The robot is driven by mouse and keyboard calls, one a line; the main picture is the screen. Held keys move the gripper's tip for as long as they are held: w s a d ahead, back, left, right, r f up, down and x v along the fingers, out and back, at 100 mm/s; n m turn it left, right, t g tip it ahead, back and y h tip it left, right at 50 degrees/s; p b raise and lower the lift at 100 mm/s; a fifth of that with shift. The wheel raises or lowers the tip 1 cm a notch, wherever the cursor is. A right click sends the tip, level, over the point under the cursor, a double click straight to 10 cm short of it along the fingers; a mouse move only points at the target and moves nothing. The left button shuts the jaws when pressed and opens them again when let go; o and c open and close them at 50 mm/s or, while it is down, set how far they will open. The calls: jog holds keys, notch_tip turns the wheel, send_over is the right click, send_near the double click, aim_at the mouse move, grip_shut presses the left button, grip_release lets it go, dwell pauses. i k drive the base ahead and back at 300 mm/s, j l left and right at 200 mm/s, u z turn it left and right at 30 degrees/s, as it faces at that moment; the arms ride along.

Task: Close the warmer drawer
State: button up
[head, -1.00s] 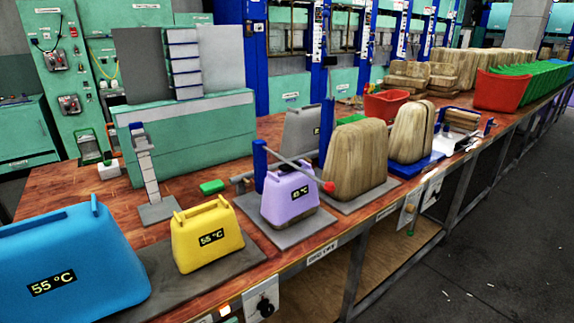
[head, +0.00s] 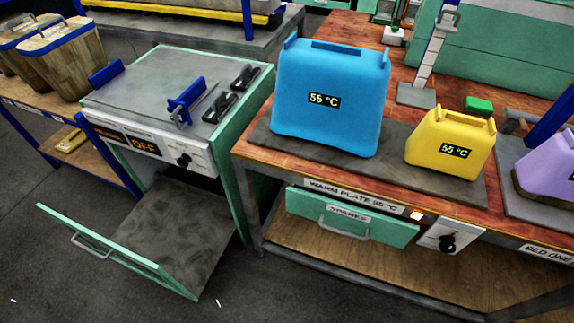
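A warmer cabinet (head: 245,180) with green sides and a grey top stands at the left in the head view. Its panel shows an orange display (head: 146,146) that reads OFF and a dark knob (head: 184,160). Below the panel, a wide drawer (head: 178,238) is pulled far out toward the lower left. The drawer has a dark grey, empty floor and a green front (head: 125,255) with a metal handle (head: 90,245). I take this to be the warmer drawer. My gripper is not in view.
A workbench to the right carries a blue 55 °C container (head: 330,110) and a yellow one (head: 450,145). Under it, a green drawer marked SPARES (head: 350,218) looks shut. Dark floor (head: 60,290) lies clear around the pulled-out drawer.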

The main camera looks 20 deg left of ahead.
aim_at(176, 236)
jog(key=u, duration=2)
jog(key=i+j+u, duration=0.2)
jog(key=i, duration=0.15)
jog(key=i+j+u, duration=0.2)
jog(key=i, duration=0.2)
jog(key=k+l, duration=0.05)
